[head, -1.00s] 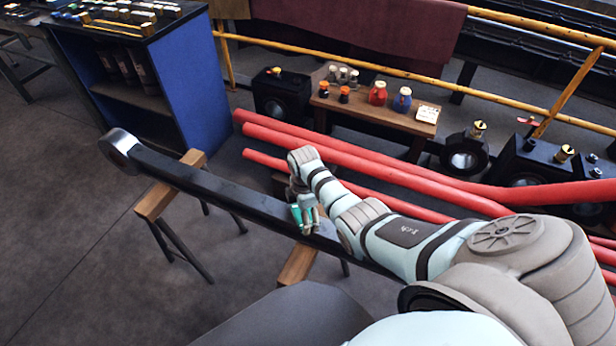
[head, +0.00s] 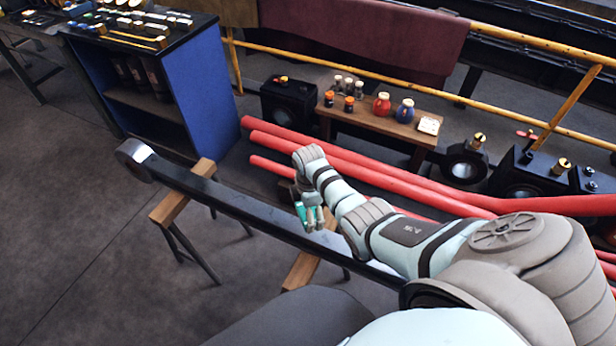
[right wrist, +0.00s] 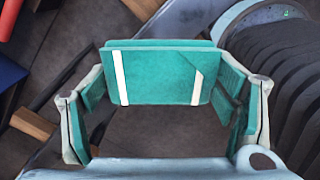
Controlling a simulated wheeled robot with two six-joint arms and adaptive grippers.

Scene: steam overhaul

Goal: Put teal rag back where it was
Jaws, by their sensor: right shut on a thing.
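My right gripper (head: 311,222) is shut on the teal rag (right wrist: 155,77). In the right wrist view the rag is folded flat, with white stripes, and spans the space between the two fingers (right wrist: 160,122). In the head view only small teal patches show at the gripper, so I cannot separate rag from finger pads there. The gripper hangs over or beside the long dark steel rod (head: 235,204); I cannot tell the gap. My left gripper is not in view.
The rod rests on wooden-topped trestles (head: 180,204). Red pipes (head: 400,182) run behind my right arm. A wooden bench (head: 375,124) holds jars and a white card. A blue cabinet (head: 205,95) with tools on top stands at the left. The floor at left is clear.

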